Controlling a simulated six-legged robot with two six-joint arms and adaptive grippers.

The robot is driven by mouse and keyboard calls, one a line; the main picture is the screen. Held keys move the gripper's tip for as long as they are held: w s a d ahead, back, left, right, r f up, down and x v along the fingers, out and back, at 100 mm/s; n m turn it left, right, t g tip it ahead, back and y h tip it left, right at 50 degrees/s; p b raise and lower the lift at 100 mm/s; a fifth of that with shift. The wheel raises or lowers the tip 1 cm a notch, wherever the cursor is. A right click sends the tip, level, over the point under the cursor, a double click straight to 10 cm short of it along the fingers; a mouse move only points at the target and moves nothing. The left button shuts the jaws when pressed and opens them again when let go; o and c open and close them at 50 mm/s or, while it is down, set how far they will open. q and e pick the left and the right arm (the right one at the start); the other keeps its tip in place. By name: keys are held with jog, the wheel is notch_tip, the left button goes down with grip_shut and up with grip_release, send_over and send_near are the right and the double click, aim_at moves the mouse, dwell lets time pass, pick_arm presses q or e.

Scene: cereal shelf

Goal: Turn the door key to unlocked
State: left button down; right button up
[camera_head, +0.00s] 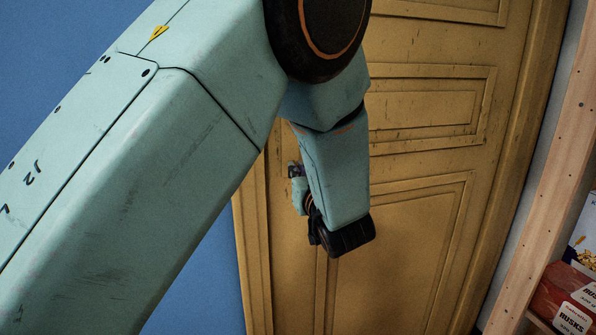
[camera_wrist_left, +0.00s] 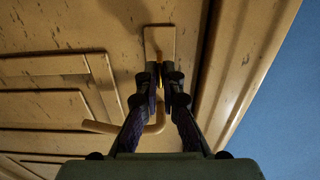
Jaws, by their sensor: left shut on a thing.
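In the left wrist view the yellow-brown door (camera_wrist_left: 85,25) fills most of the picture; it also shows in the head view (camera_head: 420,110). A pale lock plate (camera_wrist_left: 160,38) is on the door near its edge, with a bent door handle (camera_wrist_left: 105,127) beside it. My left gripper (camera_wrist_left: 170,78) has its two fingers shut on a small brass-coloured key (camera_wrist_left: 159,72) in front of the plate. The fingers hide most of the key, so its turn angle is unclear. In the head view my left arm hides the lock and handle.
A wooden shelf upright (camera_head: 540,170) stands to the right of the door, with a red box (camera_head: 565,295) on the shelf. A blue wall (camera_head: 200,285) lies left of the door. My right gripper is out of view.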

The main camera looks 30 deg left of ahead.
pick_arm(q)
jog(key=shift+f, duration=0.1)
dwell(0.4)
jog(key=shift+s+a+f+n+b, duration=0.1)
jog(key=shift+n+b, duration=2.1)
jog(key=shift+n, duration=2.25)
jog(key=shift+s+f+n+b, duration=0.1)
jog(key=shift+n+b, duration=2.1)
jog(key=shift+n, duration=2.25)
jog(key=shift+w+r, duration=0.1)
jog(key=c, duration=1.6)
grip_release()
jog(key=shift+w, duration=0.1)
jog(key=shift+o, duration=0.4)
